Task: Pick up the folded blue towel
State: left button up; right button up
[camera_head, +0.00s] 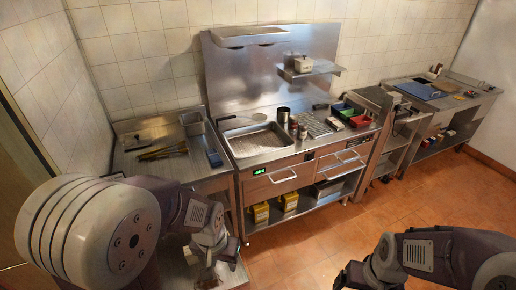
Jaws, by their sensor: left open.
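A small dark-blue folded item (215,159), which looks like the towel, lies near the right edge of the left steel counter (133,161), beside the grill unit. My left gripper (207,268) is low in front of that counter, well below and apart from the blue item. It points down, open, with nothing seen between its fingers. My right gripper (350,277) is at the bottom edge, over the floor and far from the blue item; its fingertips are not clear.
Tongs (160,152) lie on the left counter, with a steel container (192,122) behind. The grill unit (262,142) holds cans and coloured bins. Yellow boxes (289,201) stand on its lower shelf. A blue board (418,90) lies on the far-right table. Floor (400,205) is clear.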

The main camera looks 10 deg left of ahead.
aim_at(214, 157)
jog(key=i+l+z, duration=0.35)
jog(key=i, duration=0.15)
jog(key=i+z, duration=0.35)
jog(key=i+u, duration=0.8)
jog(key=i+l+u, duration=0.35)
jog(key=u, duration=0.45)
jog(key=i+u, duration=0.1)
jog(key=u, duration=0.3)
jog(key=l+u, duration=0.1)
jog(key=u, duration=0.35)
jog(key=i+l+u, duration=0.1)
jog(key=u, duration=0.35)
jog(key=l+u, duration=0.1)
jog(key=u, duration=0.3)
jog(key=l+u, duration=0.1)
jog(key=u, duration=0.35)
jog(key=l+u, duration=0.1)
jog(key=u, duration=0.3)
jog(key=i, duration=0.05)
